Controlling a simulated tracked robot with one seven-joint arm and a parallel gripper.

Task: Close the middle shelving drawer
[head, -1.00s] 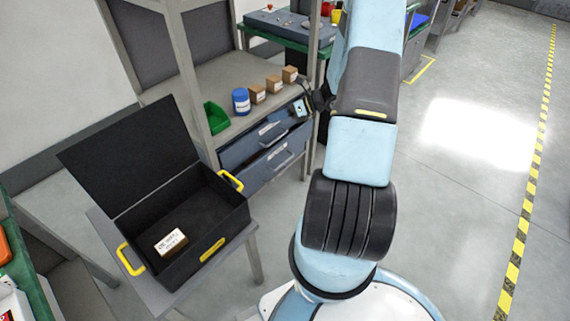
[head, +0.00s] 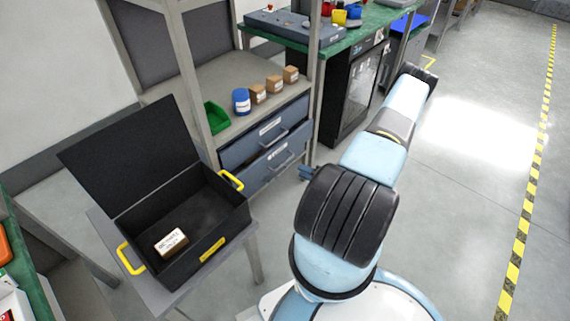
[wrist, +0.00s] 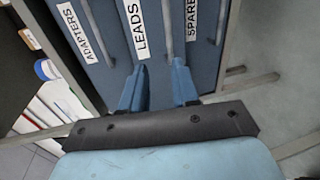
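In the wrist view three blue drawer fronts lie side by side, labelled ADAPTERS (wrist: 80,32), LEADS (wrist: 136,28) and SPARE-something (wrist: 191,20), its end cut off. LEADS, between the other two, is the middle drawer.
A black open-lidded case (head: 215,225) with yellow handles and a small box (head: 171,242) inside stands left of my arm. A green bin (head: 217,118), a blue jar (head: 241,101) and several small boxes sit on the shelf. Floor at right is clear.

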